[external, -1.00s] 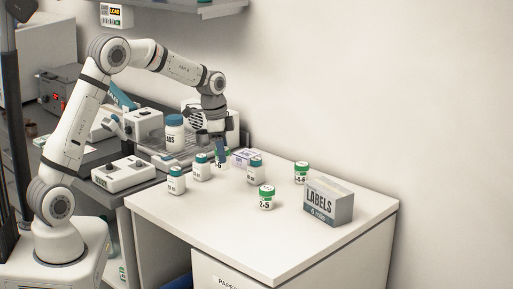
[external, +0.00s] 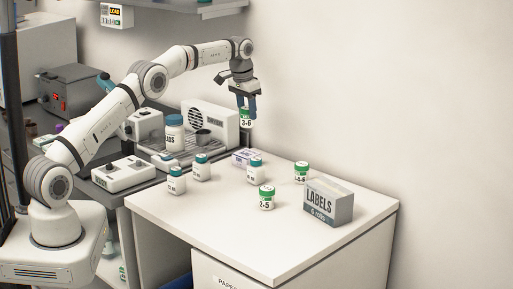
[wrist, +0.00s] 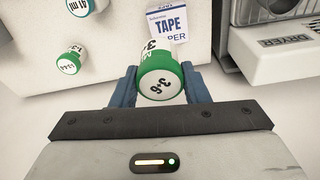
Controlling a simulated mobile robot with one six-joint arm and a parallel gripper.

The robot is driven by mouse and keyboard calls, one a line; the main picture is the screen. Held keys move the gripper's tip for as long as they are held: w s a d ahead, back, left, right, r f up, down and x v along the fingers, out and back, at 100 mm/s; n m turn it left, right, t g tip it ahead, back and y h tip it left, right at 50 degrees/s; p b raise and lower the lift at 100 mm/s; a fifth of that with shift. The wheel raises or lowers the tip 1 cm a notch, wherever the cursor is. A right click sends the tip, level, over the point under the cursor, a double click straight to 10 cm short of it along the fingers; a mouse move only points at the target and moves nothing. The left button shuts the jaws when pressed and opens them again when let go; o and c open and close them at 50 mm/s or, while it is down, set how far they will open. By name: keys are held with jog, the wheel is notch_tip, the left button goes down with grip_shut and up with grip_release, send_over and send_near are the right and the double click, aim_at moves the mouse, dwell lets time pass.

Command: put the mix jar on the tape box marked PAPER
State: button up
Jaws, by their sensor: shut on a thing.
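My gripper (external: 245,106) is shut on a green-lidded white jar (external: 246,118) marked 3-6, held upright in the air above the back of the white counter. In the wrist view the same jar (wrist: 160,77) sits between the blue fingers, with part of its side label showing. The tape box (external: 245,157) lies on the counter below the jar, apart from it. In the wrist view the box (wrist: 167,26) reads TAPE, with the lower word partly hidden behind the jar, only "PER" showing.
Two other green-lidded jars (external: 267,198) (external: 301,172) and several blue-lidded jars (external: 202,168) stand on the counter. A LABELS box (external: 328,203) stands at the right. A dryer (wrist: 285,46) is beside the tape box. The counter front is clear.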

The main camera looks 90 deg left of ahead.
jog(key=shift+a+r+n, duration=0.1)
jog(key=shift+a+n, duration=0.4)
jog(key=shift+a, duration=0.35)
jog(key=shift+s+a, duration=0.1)
jog(key=shift+a, duration=0.05)
jog(key=p, duration=0.1)
send_over(247, 153)
jog(key=shift+s+f, duration=0.1)
jog(key=shift+f, duration=5.05)
jog(key=o, duration=1)
jog(key=shift+c, duration=0.2)
jog(key=shift+r, duration=0.1)
